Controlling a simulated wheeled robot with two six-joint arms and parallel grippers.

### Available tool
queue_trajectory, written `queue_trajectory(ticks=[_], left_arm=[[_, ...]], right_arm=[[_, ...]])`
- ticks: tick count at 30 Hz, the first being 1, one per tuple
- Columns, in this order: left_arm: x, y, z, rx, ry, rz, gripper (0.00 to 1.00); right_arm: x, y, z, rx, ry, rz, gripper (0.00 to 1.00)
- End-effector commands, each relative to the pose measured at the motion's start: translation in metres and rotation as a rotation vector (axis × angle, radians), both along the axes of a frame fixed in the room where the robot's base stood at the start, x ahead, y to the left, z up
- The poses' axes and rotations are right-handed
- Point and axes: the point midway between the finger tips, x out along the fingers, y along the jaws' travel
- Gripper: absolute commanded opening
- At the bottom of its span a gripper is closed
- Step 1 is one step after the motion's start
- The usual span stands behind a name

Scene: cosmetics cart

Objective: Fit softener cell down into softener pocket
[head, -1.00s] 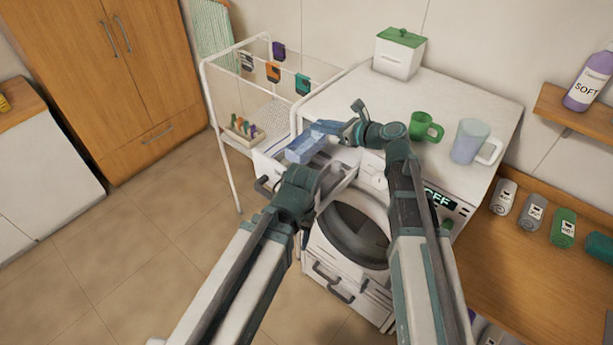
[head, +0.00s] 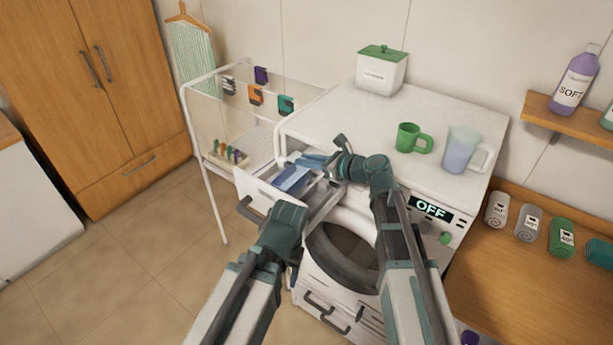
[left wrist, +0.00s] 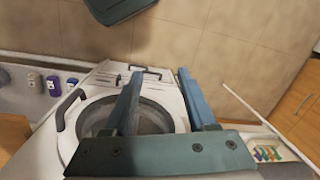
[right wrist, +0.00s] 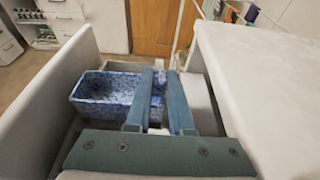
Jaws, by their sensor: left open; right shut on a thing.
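The softener cell (head: 291,179) is an open-topped blue box with a marbled surface, which also shows in the right wrist view (right wrist: 100,88). It is between the walls of the washer's pulled-out drawer (head: 262,190). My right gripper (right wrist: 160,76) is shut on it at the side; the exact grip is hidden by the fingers. The softener pocket cannot be clearly told apart; grey drawer floor shows beside the cell. I cannot tell whether the cell touches the floor. My left gripper (left wrist: 160,95) is open and empty, in front of the washer near the drawer.
The washer top (head: 350,115) bears a green mug (head: 408,137), a clear jug (head: 461,150) and a white lidded box (head: 381,70). A white drying rack (head: 205,130) stands close left of the drawer. The washer door (head: 345,255) is below.

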Motion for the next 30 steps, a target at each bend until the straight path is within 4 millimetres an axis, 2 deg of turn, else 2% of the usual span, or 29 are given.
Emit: queue_trajectory(ticks=[4,12,25,26,30], left_arm=[[0.0,0.0,-0.008,0.0,0.0,-0.001,0.57],[0.0,0.0,-0.038,0.001,0.0,-0.002,0.57],[0.0,0.0,-0.041,0.0,0.0,-0.002,0.57],[0.0,0.0,-0.04,0.001,0.0,-0.002,0.57],[0.0,0.0,-0.039,0.0,0.0,-0.002,0.57]], right_arm=[[0.0,0.0,-0.007,0.0,0.0,0.0,0.0],[0.0,0.0,-0.038,0.0,0.0,0.0,0.0],[0.0,0.0,-0.041,0.0,0.0,0.0,0.0],[0.0,0.0,-0.04,0.0,0.0,0.0,0.24],[0.0,0.0,-0.039,0.0,0.0,0.0,0.49]])
